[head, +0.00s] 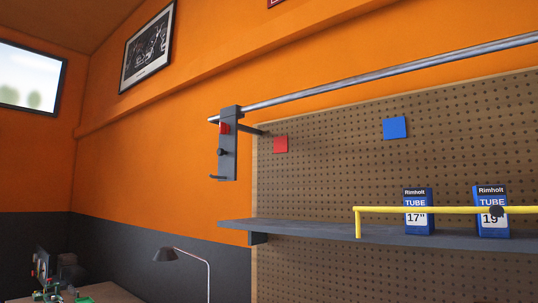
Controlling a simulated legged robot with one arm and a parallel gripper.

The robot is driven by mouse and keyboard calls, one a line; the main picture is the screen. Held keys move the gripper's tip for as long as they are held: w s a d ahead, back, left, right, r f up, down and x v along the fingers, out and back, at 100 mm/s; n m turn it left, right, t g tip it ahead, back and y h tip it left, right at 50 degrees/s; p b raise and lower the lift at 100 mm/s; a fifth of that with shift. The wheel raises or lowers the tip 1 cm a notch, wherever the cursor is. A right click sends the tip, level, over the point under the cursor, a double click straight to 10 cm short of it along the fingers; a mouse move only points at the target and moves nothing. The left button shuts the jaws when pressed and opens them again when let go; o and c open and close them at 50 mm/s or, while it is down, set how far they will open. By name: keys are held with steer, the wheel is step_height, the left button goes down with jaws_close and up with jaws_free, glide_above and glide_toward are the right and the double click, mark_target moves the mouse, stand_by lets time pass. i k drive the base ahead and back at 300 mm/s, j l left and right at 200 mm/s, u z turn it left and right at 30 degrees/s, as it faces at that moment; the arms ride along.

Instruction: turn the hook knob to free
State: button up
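A dark grey hook block (228,158) hangs from a metal rail (390,73) near the rail's left end. A small black round knob (222,152) sits on its face, below a red patch (224,128). A dark hook (216,177) sticks out to the left at the block's lower end. The knob is too small to tell which way it is turned. My gripper is not in view.
A grey shelf (300,230) carries blue tube boxes (417,212), with a yellow bar (450,209) in front. A lamp (178,254) stands lower left.

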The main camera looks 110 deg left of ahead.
mark_target(224, 129)
steer(key=u, duration=4)
steer(key=i+j, duration=0.3)
